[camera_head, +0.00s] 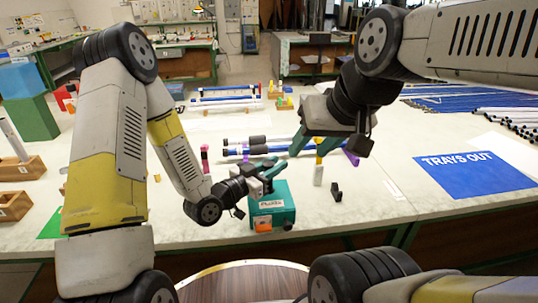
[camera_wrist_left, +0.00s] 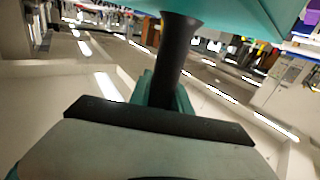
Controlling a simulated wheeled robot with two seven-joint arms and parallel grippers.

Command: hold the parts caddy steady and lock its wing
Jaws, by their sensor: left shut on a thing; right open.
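The parts caddy (camera_head: 272,212) is a teal box with a white label, standing near the table's front edge in the head view. An orange piece (camera_head: 262,225) and a small black piece are at its front lower edge; I cannot tell which part is the wing. My left gripper (camera_head: 268,173) is at the caddy's top. In the left wrist view it is shut on a black post-like handle (camera_wrist_left: 178,60), with a teal surface (camera_wrist_left: 235,15) beyond. My right gripper (camera_head: 315,148) is open and empty, above and right of the caddy, apart from it.
White and black upright pieces (camera_head: 318,175) stand right of the caddy. Dark and blue rods (camera_head: 250,151) lie behind it. A blue "TRAYS OUT" mat (camera_head: 472,172) is at right, wooden boxes (camera_head: 22,168) at left. The table between caddy and mat is mostly clear.

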